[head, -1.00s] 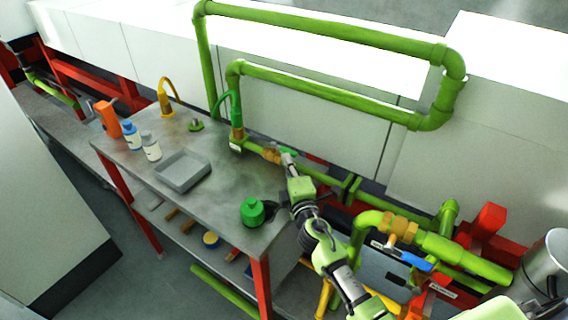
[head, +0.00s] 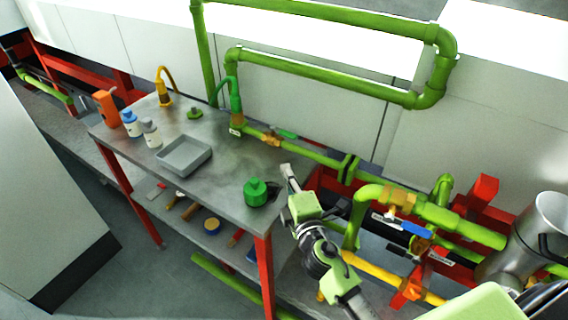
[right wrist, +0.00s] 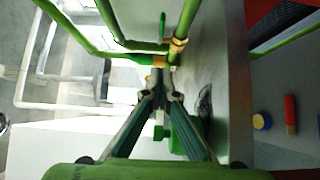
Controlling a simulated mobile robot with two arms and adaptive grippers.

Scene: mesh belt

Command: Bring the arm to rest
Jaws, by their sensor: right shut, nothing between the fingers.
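My right gripper (head: 286,169) is shut and empty. It is above the right end of the metal bench (head: 215,195), beside the green jar (head: 255,191) and on the near side of the green pipe. In the right wrist view the two fingers (right wrist: 158,92) come together at their tips with nothing between them. My right arm reaches up from the lower right of the head view. My left gripper is not in view.
A brass valve with a green handle (head: 287,134) sits on the pipe beyond my gripper. A grey tray (head: 184,167), several bottles and a yellow tap (head: 165,88) stand on the bench. Pipes and a blue-handled valve (head: 415,229) crowd the right. A steel pot (head: 535,235) stands far right.

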